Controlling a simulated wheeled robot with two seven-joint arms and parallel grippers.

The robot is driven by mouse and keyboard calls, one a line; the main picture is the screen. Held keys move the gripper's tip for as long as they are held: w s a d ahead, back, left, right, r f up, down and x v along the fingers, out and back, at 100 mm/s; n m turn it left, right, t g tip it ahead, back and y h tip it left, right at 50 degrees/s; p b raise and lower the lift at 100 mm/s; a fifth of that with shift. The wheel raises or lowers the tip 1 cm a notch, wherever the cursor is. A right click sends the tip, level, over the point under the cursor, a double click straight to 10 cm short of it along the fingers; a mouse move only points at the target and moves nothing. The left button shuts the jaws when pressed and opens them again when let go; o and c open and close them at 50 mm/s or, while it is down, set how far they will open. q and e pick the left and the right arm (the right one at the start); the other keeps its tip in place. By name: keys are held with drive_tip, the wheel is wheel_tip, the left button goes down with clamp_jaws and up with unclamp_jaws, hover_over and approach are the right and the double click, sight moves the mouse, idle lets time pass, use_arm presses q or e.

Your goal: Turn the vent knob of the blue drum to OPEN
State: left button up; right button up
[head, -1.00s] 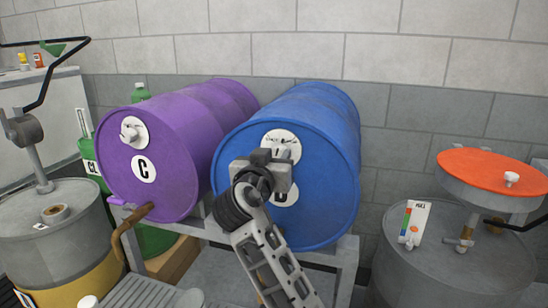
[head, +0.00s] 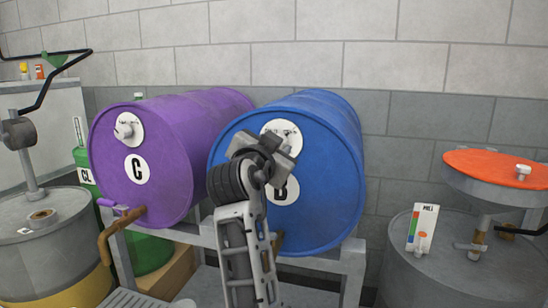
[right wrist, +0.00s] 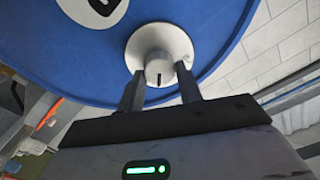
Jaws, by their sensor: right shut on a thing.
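The blue drum (head: 330,140) lies on its side on a grey rack, its round end facing me. A white disc (head: 272,127) with small unreadable lettering is near the top of that end. In the right wrist view the white vent knob (right wrist: 160,72) stands out from this disc and bears a short black mark. My right gripper (head: 277,147) is in front of the disc, tilted, and hides the knob and part of the lettered label in the head view. Its fingers (right wrist: 160,84) are shut on the knob, one on each side. My left gripper is not in view.
A purple drum (head: 160,160) marked C, with its own white knob (head: 124,130), lies close on the left. Both rest on the grey rack (head: 352,260). A block wall is behind.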

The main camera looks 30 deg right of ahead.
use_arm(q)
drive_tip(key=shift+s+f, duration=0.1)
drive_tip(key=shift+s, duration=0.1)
use_arm(e)
drive_tip(key=shift+m, duration=0.3)
drive_tip(key=o, duration=1)
